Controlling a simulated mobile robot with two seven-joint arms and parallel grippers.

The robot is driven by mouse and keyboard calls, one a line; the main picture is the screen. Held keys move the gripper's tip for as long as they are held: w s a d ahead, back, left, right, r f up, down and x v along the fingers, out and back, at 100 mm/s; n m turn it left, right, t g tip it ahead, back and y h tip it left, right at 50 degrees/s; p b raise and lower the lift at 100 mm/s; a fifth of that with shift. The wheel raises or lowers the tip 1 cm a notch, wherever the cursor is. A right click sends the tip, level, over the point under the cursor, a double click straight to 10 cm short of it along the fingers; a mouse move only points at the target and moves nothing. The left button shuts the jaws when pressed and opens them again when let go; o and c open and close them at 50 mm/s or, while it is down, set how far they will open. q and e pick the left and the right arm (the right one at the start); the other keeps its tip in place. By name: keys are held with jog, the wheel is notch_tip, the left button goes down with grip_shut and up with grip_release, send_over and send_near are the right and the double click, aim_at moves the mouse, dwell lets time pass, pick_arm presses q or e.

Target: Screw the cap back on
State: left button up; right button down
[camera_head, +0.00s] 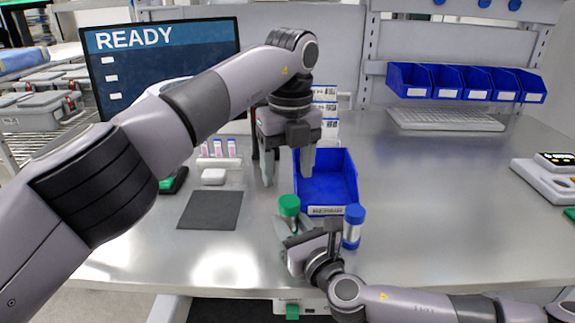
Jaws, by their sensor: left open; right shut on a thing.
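My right gripper (287,228) is low over the table's front part and is shut on a tube with a green cap (289,204). The green cap sits at the tube's top and points up; my fingers hide most of the tube body. My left gripper (288,172) points down, open and empty, above and behind the green cap. Its fingers are spread, one in front of the blue bin's left edge. I cannot tell how tightly the green cap sits.
A blue open bin (347,183) stands right behind the tubes. A dark mat (210,210) and a small white block (214,177) lie to the left. Small pink-and-white vials (218,148) stand behind them. The metal table (450,210) is clear on the right, up to a white device (548,178).

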aim_at(286, 203)
pick_arm(q)
jog(key=shift+w+a+f, duration=0.1)
jog(key=shift+a+f, duration=0.05)
jog(key=shift+f, duration=3.9)
